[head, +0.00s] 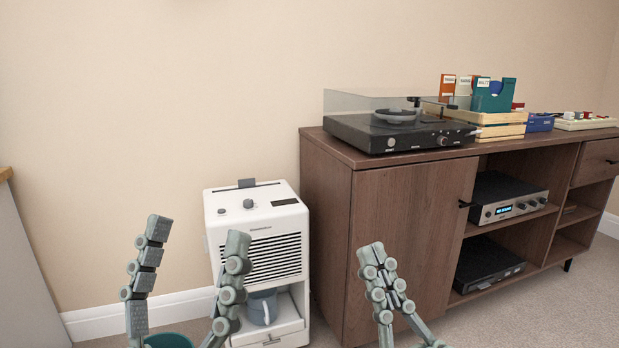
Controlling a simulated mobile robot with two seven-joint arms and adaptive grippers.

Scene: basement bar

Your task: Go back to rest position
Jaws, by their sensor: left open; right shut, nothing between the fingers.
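My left gripper (197,237) is at the lower left, pointing up, with its two fingers spread wide apart and nothing held between them. Its right finger overlaps the left edge of the white machine in the picture. My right gripper (371,254) is at the bottom centre, in front of the cabinet's left door in the picture. Its fingers are together and hold nothing. The two grippers are apart from each other. Most of both arms is out of view.
A white machine (292,208) with a blue-grey jug (263,308) in its bay stands left of a brown cabinet (408,222). The cabinet bears a turntable (362,137) and a wooden crate (507,118) of records. A teal round thing (168,341) shows low between my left fingers.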

